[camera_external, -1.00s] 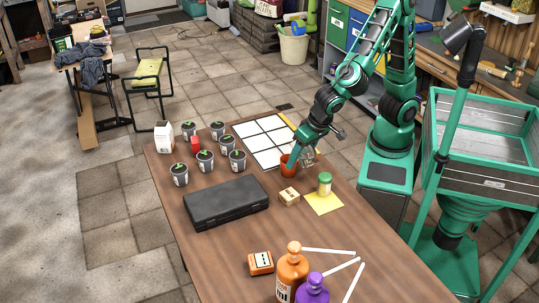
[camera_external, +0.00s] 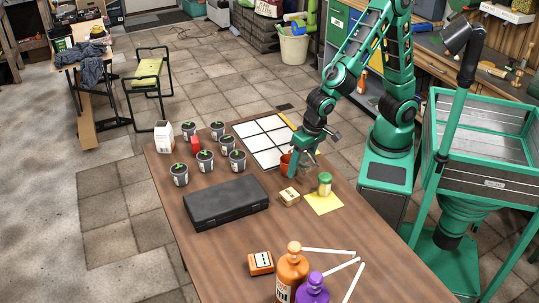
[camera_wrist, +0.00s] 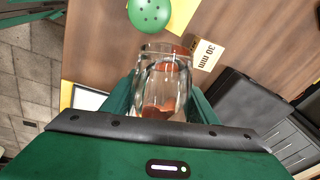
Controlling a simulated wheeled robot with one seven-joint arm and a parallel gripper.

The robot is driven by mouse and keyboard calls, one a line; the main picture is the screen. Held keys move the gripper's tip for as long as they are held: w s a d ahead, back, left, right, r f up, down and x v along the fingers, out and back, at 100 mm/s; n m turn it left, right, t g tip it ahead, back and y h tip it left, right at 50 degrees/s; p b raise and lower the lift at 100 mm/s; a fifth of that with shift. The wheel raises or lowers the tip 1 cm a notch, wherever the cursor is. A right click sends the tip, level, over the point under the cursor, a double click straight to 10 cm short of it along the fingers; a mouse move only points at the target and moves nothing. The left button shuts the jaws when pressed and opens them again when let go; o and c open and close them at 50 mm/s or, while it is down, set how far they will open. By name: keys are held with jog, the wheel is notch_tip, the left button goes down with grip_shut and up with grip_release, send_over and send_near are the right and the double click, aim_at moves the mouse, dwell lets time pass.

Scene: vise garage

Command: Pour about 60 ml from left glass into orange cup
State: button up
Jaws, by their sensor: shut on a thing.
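My gripper (camera_wrist: 160,105) is shut on a clear glass (camera_wrist: 150,75), whose body shows between the fingers in the wrist view. The orange cup (camera_wrist: 183,51) lies beyond the glass, and reddish-orange colour shows through the glass wall. In the external view the orange cup (camera_external: 285,160) stands on the table, partly hidden behind my gripper (camera_external: 295,170). The held glass is mostly hidden there. I cannot tell the liquid level, the exact tilt, or whether anything is flowing.
A green-lidded jar (camera_wrist: 150,14) stands close by on a yellow sheet (camera_external: 325,204). A small box marked 30 mm (camera_wrist: 207,54) sits near the cup. A black case (camera_external: 226,203) and several potted seedlings (camera_external: 205,161) are left of it. A white grid panel (camera_external: 262,142) lies behind.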

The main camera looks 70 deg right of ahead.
jog(key=shift+f, duration=0.25)
jog(key=shift+g, duration=0.3)
jog(key=shift+s+r+g+y+p, duration=0.1)
jog(key=shift+r+g+y+p, duration=0.15)
jog(key=shift+g+y+p, duration=0.25)
jog(key=shift+w+d+p, duration=0.15)
jog(key=shift+w+p, duration=0.2)
jog(key=shift+p, duration=0.15)
jog(key=shift+w+d+r, duration=0.1)
jog(key=shift+w, duration=0.1)
jog(key=shift+w+p, duration=0.1)
jog(key=shift+p, duration=0.25)
jog(key=shift+s+a+f+g+y+p, duration=0.2)
jog(key=shift+s+g+y+p, duration=0.2)
jog(key=shift+s+g+p, duration=0.35)
dwell(0.5)
dwell(0.7)
jog(key=shift+a+f, duration=0.1)
